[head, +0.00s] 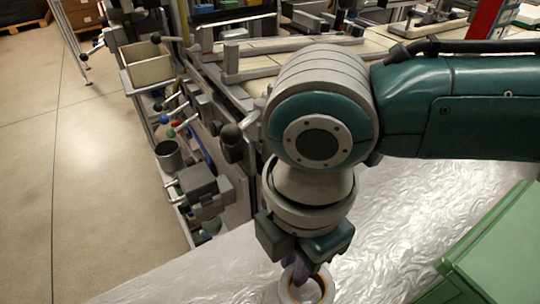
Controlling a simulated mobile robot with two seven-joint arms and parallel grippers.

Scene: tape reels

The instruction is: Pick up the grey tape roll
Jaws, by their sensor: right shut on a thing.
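A grey tape roll (284,291) stands on the shiny silver table (215,272) at the bottom middle of the head view. Its ring shape and a brownish inner edge show, and the picture's bottom edge cuts it off. My right gripper (301,270) points down at the roll from above, with its fingertips at the ring. It is shut on the roll; the fingers partly hide the roll's far side. I cannot tell whether the roll is touching the table. My left gripper is not in view.
A green box (492,250) stands at the lower right of the table. Beyond the table's left edge is a workbench with a grey bin (150,68), a dark cup (169,156) and tools. Bare floor (90,180) lies to the left.

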